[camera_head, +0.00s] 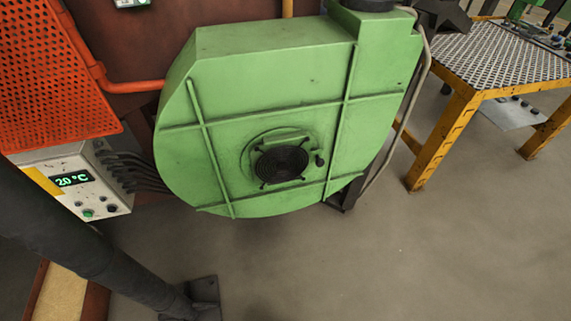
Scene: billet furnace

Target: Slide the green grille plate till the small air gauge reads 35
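A large green blower housing (275,75) stands in the middle of the view. Low on its face is a round black grille (281,163). A small green plate (285,141) shows along the grille's upper edge; how far it covers the opening is hard to tell. A small dark knob (320,159) sits just right of the grille. A small white box with a green display (131,2) is cut off at the top edge. I cannot tell whether it is the air gauge, and no reading is legible. Neither of my grippers is in view.
A control box (70,182) reading 20 °C is at left, below an orange perforated guard (55,75). A dark post (95,250) slants across the lower left to a floor plate. A yellow-framed table (440,145) stands at right. The floor (400,260) in front is clear.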

